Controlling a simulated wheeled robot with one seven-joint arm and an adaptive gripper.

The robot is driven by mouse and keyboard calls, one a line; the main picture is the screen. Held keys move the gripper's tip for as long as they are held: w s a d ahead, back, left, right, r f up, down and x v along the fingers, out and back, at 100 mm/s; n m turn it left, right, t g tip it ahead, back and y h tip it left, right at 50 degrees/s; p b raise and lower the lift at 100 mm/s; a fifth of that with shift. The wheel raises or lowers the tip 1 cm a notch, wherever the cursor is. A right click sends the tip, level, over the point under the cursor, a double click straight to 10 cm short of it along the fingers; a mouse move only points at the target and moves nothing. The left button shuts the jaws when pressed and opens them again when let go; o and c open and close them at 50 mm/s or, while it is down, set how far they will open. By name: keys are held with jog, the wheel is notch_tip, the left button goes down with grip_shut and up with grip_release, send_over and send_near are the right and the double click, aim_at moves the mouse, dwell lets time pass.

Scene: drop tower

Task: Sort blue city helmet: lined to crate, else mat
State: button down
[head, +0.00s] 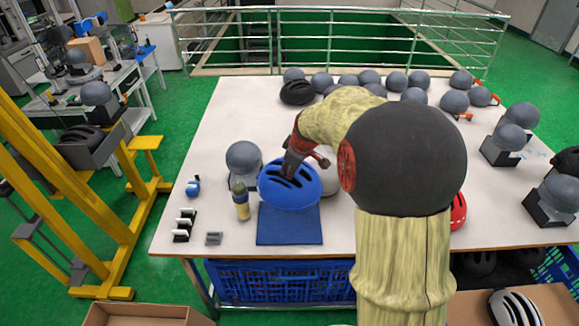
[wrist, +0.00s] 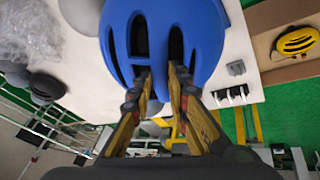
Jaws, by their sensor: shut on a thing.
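The blue city helmet (head: 289,188) is over the far part of the blue mat (head: 290,232), with its outer shell facing up. It also shows large in the wrist view (wrist: 200,30). My gripper (head: 288,172) is shut on the helmet from above, its two fingertips (wrist: 160,82) at the vent slots. The helmet's inside is hidden, so I cannot see whether it is lined. I cannot tell how far it is off the table. A blue slatted crate (head: 280,283) stands under the table's front edge.
A white-pegged rack (head: 184,226) is near the left edge. Several grey headforms line the back. A red helmet (head: 458,210) is partly behind my arm.

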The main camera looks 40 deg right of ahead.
notch_tip(320, 180, down, 17)
jog(key=b, duration=1.1)
jog(key=shift+f, duration=0.15)
jog(key=shift+f+b, duration=0.55)
jog(key=shift+b, duration=0.05)
dwell(0.3)
jog(key=c, duration=1.6)
grip_release()
jog(key=shift+c, duration=0.2)
jog(key=shift+f, duration=0.1)
jog(key=shift+c, duration=0.5)
jog(key=shift+c, duration=1.1)
jog(key=shift+r, duration=0.2)
